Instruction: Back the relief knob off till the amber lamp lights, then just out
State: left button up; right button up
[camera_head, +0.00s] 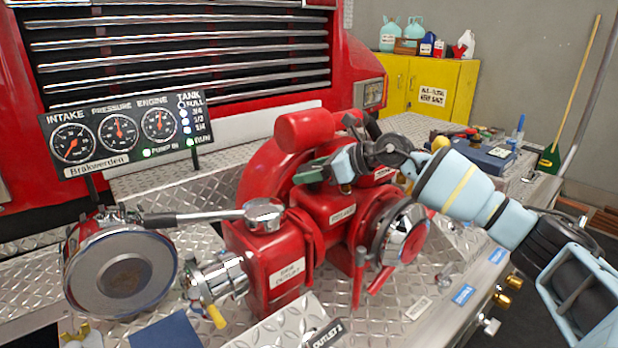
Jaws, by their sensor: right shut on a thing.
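My right gripper (333,168), on the light blue arm from the right, is down at the top of the red pump (262,255). It is shut on what appears to be the relief knob, which the fingers mostly hide. A small brass part (346,188) shows just under the fingers. The gauge panel (128,130) at left has three round dials and a column of tank lamps. Green lamps (146,153) are lit by PUMP IN and RUN. I see no lit amber lamp; one may be hidden behind my arm or the pump. My left gripper is not in view.
A long-handled valve lever (190,217) runs left from the pump. A large round cap (120,272) and a yellow-handled valve (217,316) stand at front left. A blue box (478,148) sits on the tread-plate deck behind my arm.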

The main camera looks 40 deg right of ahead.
aim_at(343, 191)
jog(key=shift+n+y, duration=0.3)
jog(key=o, duration=0.9)
jog(key=shift+o, duration=0.2)
jog(key=b+v, duration=0.1)
jog(key=v, duration=0.6)
jog(key=shift+d, duration=0.15)
jog(key=shift+s+d+r+b, duration=0.15)
jog(key=shift+s+r+b, duration=0.05)
jog(key=shift+s+b, duration=0.1)
